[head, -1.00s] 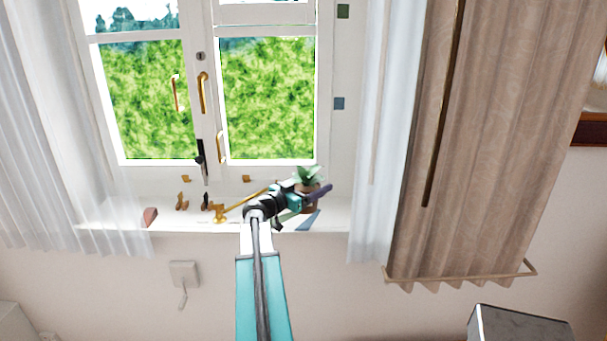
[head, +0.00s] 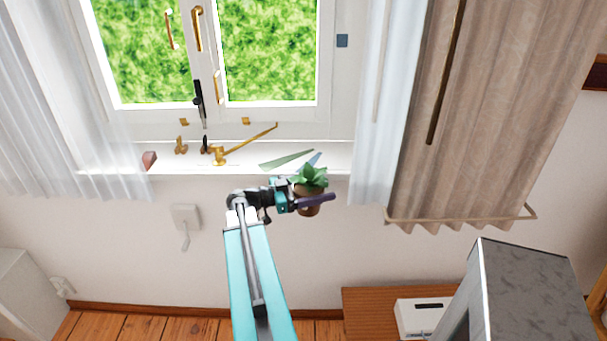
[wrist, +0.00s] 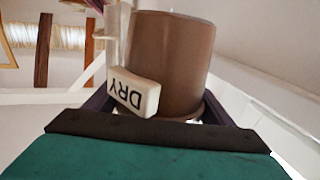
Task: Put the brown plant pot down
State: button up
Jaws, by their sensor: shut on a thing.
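The brown plant pot (head: 309,203) with a green leafy plant (head: 311,178) is held by my gripper (head: 312,199) in the head view. It looks upright and hangs in front of the white windowsill (head: 110,190). In the wrist view the brown pot (wrist: 172,62) fills the middle between my gripper's jaws (wrist: 155,108). A white block marked "DRY" (wrist: 134,93) shows in front of the pot's side there. My gripper is shut on the pot. The head view does not show the block.
Brass window fittings (head: 219,155), a reddish wedge (head: 149,159) and flat green and blue pieces (head: 287,160) lie on the sill. A dark grey cabinet (head: 520,285) stands at the lower right, beside a wooden surface (head: 372,310) bearing a white box (head: 420,315). Curtains (head: 490,110) hang at the right.

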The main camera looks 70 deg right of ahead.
jog(key=s+a+f+y+b, duration=0.1)
jog(key=s+a+f+b, duration=0.4)
jog(key=f, duration=1.1)
jog(key=s+a+f+m+g+y+b, duration=0.1)
jog(key=s+a+f+b, duration=0.4)
jog(key=f+b, duration=0.6)
jog(key=s+a+f+m+b, duration=0.1)
jog(key=s+a+f+b, duration=0.4)
jog(key=f, duration=1.7)
jog(key=s+b, duration=0.3)
jog(key=shift+f+g+y+b, duration=0.35)
jog(key=shift+g+y, duration=0.05)
jog(key=shift+s+a, duration=0.1)
jog(key=shift+s, duration=0.05)
